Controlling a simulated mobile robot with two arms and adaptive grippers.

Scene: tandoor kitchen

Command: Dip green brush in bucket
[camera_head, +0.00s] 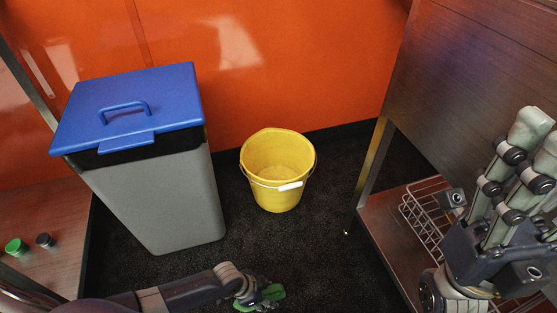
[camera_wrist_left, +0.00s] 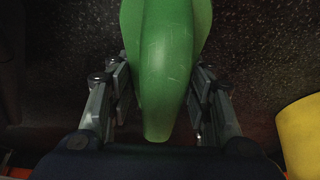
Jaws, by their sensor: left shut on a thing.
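A yellow bucket (camera_head: 277,170) stands upright on the dark floor, with a white grip on its wire handle. Its inside looks empty. My left gripper (camera_head: 254,298) is low in the head view, in front of the bucket and apart from it. It is shut on the green brush (camera_head: 272,294). In the left wrist view the fingers (camera_wrist_left: 160,110) clasp both sides of the brush's smooth green handle (camera_wrist_left: 165,60); its bristles are not visible. The bucket's yellow side (camera_wrist_left: 302,135) shows there at the right edge. My right gripper (camera_head: 530,150) is raised at the right with its fingers apart, empty.
A grey bin with a blue lid (camera_head: 130,105) stands left of the bucket. A metal cabinet (camera_head: 480,70) with a wire rack (camera_head: 425,215) on its low shelf is at the right. Dark floor (camera_head: 290,245) is clear before the bucket. An orange wall is behind.

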